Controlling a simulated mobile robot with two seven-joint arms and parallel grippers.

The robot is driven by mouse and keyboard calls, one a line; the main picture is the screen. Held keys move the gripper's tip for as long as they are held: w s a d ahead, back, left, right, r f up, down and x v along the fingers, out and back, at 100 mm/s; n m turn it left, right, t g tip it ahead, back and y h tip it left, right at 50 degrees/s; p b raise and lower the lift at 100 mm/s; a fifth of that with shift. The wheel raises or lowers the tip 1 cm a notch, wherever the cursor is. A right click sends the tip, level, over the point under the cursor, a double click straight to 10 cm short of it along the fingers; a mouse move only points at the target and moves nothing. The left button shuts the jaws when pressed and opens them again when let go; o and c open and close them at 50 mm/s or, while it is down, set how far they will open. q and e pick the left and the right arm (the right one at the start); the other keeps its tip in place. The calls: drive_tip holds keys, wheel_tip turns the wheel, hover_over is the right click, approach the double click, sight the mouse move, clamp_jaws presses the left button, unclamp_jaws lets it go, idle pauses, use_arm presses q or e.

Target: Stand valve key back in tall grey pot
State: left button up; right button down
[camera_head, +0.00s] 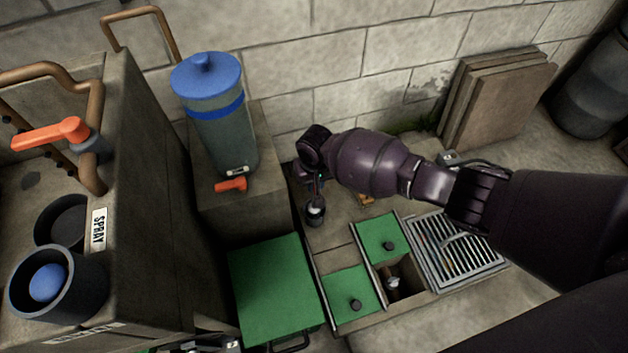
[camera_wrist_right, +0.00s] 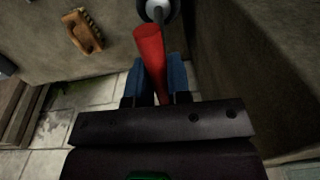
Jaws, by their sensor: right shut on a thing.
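My right gripper (camera_head: 314,183) reaches in from the right, beside the block under the blue-lidded container. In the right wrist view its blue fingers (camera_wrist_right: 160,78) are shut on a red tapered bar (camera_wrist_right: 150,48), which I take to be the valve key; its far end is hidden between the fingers. A small dark round pot (camera_head: 315,215) with something whitish in its mouth stands just below the gripper; a dark round thing with a white centre (camera_wrist_right: 155,10) shows beyond the bar in the wrist view. I cannot tell whether bar and pot touch. My left gripper is not in view.
A blue-lidded container (camera_head: 215,115) stands on a block at the wall. Two dark grey cups (camera_head: 88,290) sit at the left, one with a blue ball. Green covers (camera_head: 275,290), an open compartment (camera_head: 404,283) and a metal grate (camera_head: 455,250) lie in front. A brown brush-like thing (camera_wrist_right: 84,30) lies nearby.

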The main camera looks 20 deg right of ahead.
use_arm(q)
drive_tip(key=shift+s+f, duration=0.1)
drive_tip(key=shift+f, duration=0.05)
use_arm(e)
drive_tip(key=shift+f, duration=0.5)
use_arm(q)
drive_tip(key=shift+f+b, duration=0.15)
drive_tip(key=shift+b, duration=0.35)
use_arm(e)
drive_tip(key=shift+f, duration=1)
